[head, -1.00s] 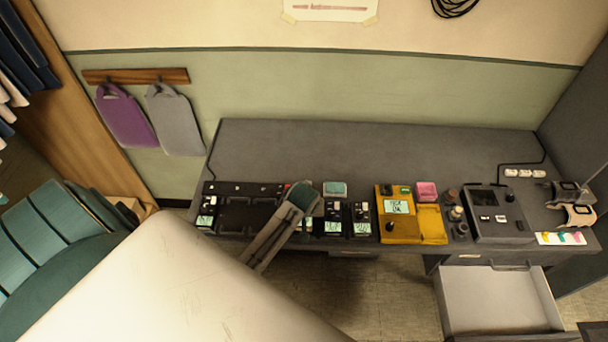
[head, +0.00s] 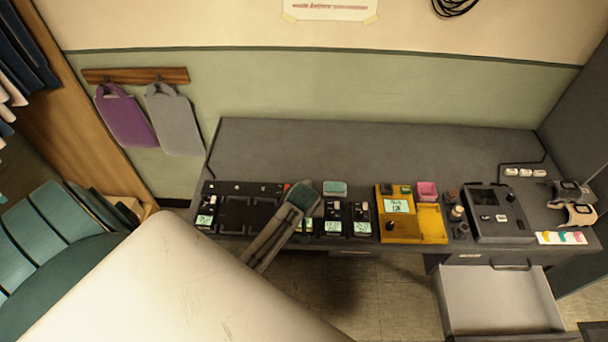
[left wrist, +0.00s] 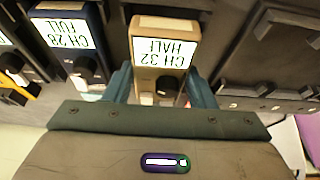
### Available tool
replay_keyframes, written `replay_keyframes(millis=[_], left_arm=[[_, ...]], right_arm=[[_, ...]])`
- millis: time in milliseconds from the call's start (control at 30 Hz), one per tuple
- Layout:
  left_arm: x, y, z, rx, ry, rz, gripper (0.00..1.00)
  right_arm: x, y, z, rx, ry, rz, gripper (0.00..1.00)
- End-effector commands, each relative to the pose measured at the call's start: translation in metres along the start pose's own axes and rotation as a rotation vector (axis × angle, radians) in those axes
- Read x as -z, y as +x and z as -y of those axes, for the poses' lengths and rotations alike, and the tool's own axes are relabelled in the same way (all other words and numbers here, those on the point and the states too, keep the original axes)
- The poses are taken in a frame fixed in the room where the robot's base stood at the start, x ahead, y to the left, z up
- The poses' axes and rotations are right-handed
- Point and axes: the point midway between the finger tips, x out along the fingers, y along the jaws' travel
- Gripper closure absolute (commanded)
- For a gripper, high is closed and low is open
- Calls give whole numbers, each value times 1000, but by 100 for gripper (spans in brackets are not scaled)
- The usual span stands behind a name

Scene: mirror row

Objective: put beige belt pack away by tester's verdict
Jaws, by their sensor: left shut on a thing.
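The beige belt pack (left wrist: 162,50) is between the fingers of my left gripper (left wrist: 162,88) in the left wrist view. In the head view my left gripper (head: 304,196) is over the right end of the black rack (head: 248,212) and hides most of the pack. I cannot tell whether the pack is seated or slightly raised. The yellow tester (head: 430,224) stands to the right on the desk; its small screen is too blurred to read surely. My right gripper is not in view.
Dark packs with lit screens (head: 333,228) stand close right of the gripper; one (left wrist: 70,35) reads CH 28 FULL. A grey console (head: 490,228) is right of the tester. An open drawer (head: 495,300) is below it, its visible inside empty. The desk's back (head: 370,150) is clear.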

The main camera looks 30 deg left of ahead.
Motion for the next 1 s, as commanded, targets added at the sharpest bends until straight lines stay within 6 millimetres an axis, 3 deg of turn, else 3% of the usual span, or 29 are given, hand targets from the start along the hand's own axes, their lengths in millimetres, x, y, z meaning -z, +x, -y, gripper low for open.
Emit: replay_keyframes(millis=[967, 1000], left_arm=[[-6, 14, 0, 0, 0, 0, 80], [-6, 14, 0, 0, 0, 0, 48]], right_arm=[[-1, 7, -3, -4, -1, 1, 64], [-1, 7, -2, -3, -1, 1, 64]])
